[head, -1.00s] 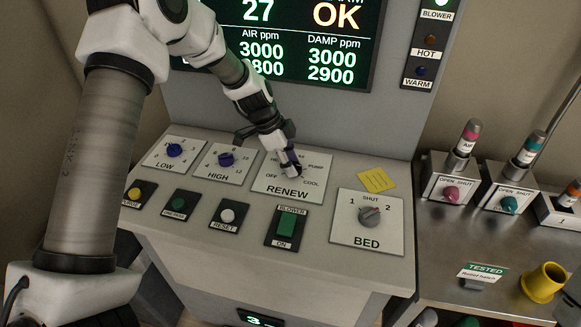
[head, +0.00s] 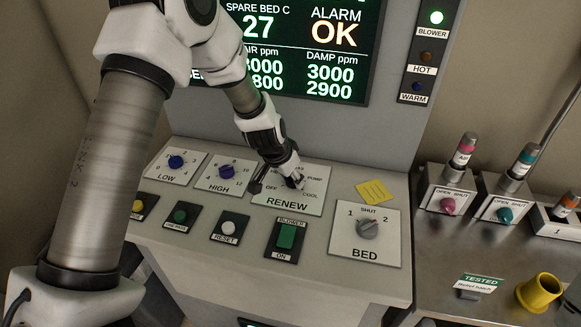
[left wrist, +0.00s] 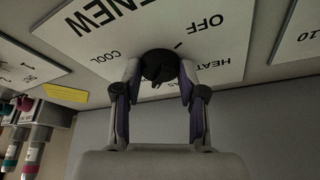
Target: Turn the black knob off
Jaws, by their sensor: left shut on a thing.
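The black knob (left wrist: 158,65) sits on the white RENEW plate (left wrist: 100,50), which has OFF, HEAT, PUMP and COOL printed round it. In the left wrist view a short dark line lies beside the knob towards OFF; I cannot tell whether it is a pointer or a printed mark. My left gripper (left wrist: 157,82) is shut on the knob, one finger on each side. In the head view the left gripper (head: 293,180) covers most of the knob over the RENEW plate (head: 292,205). My right gripper is out of view.
Blue knobs LOW (head: 176,162) and HIGH (head: 227,172) lie to the left, the grey BED knob (head: 368,229) to the right. Several buttons and the green BLOWER switch (head: 286,237) are in front. A yellow note (head: 374,192) lies beside the RENEW plate.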

